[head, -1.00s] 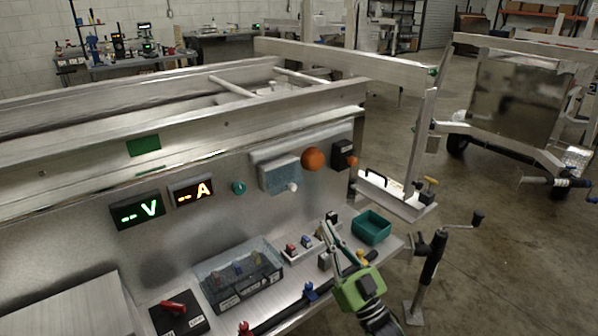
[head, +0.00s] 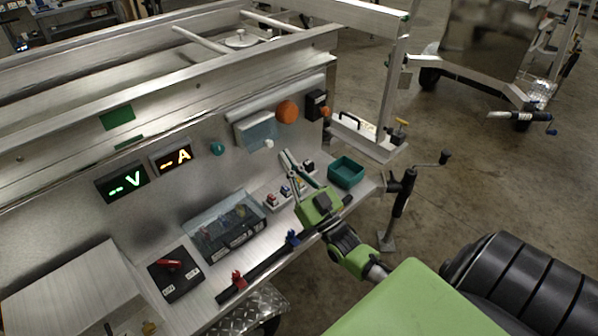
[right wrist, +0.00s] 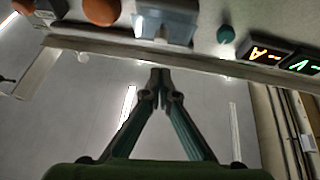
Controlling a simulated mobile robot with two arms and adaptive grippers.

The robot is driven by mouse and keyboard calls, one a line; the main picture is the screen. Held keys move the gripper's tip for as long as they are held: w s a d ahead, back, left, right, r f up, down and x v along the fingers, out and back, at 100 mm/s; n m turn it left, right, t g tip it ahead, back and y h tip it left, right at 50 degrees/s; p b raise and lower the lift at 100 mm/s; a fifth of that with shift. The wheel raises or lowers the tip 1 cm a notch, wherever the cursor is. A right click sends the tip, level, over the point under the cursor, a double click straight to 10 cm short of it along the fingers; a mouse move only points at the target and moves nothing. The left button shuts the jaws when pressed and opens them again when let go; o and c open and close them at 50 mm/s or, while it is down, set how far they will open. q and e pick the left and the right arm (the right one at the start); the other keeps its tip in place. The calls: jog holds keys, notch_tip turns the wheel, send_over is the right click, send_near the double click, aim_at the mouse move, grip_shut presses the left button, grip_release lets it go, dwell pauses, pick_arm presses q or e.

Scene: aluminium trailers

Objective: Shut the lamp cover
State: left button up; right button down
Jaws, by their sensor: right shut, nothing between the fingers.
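The lamp cover (head: 258,132) is a pale, see-through box with a white knob at its lower right, on the steel panel left of an orange dome (head: 287,112). In the right wrist view the cover (right wrist: 172,22) is at the top, turned over and partly cut off by the edge. I cannot tell its hinge line. My right gripper (head: 284,155) is shut and empty, its fingertips just below and right of the knob in the head view. In the right wrist view the gripper's tips (right wrist: 160,84) meet below the cover, apart from it. My left gripper is not in view.
Below the panel, a shelf holds a clear-lidded box (head: 225,225), a teal tray (head: 346,172), a small row of coloured pieces (head: 285,190) and a red switch block (head: 176,272). A black box (head: 316,104) is right of the dome.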

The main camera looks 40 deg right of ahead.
aim_at(265, 135)
jog(key=shift+w+f+b, duration=0.2)
jog(key=shift+w+b, duration=0.55)
jog(key=shift+w, duration=0.35)
jog(key=shift+w+f+b, duration=0.2)
jog(key=shift+w+b, duration=0.55)
jog(key=shift+w, duration=0.35)
